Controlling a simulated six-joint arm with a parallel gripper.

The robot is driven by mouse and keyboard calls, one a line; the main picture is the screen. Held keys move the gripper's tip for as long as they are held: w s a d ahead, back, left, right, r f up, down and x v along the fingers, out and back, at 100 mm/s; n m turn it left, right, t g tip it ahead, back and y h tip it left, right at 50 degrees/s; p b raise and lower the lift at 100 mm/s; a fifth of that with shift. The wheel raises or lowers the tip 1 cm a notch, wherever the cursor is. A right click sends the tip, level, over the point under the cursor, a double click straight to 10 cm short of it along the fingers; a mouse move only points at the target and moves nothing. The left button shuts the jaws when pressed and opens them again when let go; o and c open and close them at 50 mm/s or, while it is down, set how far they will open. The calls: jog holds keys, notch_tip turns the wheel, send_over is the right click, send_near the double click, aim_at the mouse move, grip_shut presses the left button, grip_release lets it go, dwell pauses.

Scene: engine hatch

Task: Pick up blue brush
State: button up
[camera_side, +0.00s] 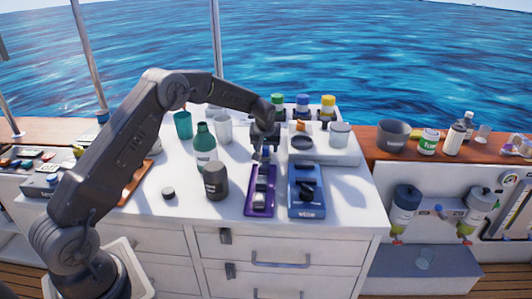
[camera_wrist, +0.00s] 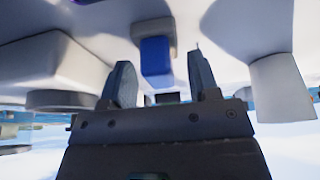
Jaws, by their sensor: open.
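My gripper (camera_side: 265,148) is above the far end of the purple tray (camera_side: 250,208), pointing down. In the wrist view my gripper (camera_wrist: 160,65) is open, its two fingers apart. A blue block-shaped thing (camera_wrist: 156,57), possibly the blue brush, appears between and beyond the fingers, with a grey part around it. No contact with it can be made out. In the side view I cannot clearly pick out a blue brush; my gripper covers that spot. A grey and white object (camera_side: 261,186) lies in the purple tray.
A blue tray (camera_side: 306,210) with black parts lies right of the purple one. A white platform (camera_side: 335,155) stands behind it. A dark jar (camera_side: 216,181), a green bottle (camera_side: 204,148) and a white cup (camera_side: 222,129) stand to the left. The counter's front left is mostly clear.

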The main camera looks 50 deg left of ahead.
jog(key=shift+c, duration=0.3)
grip_shut()
jog(key=shift+r, duration=0.1)
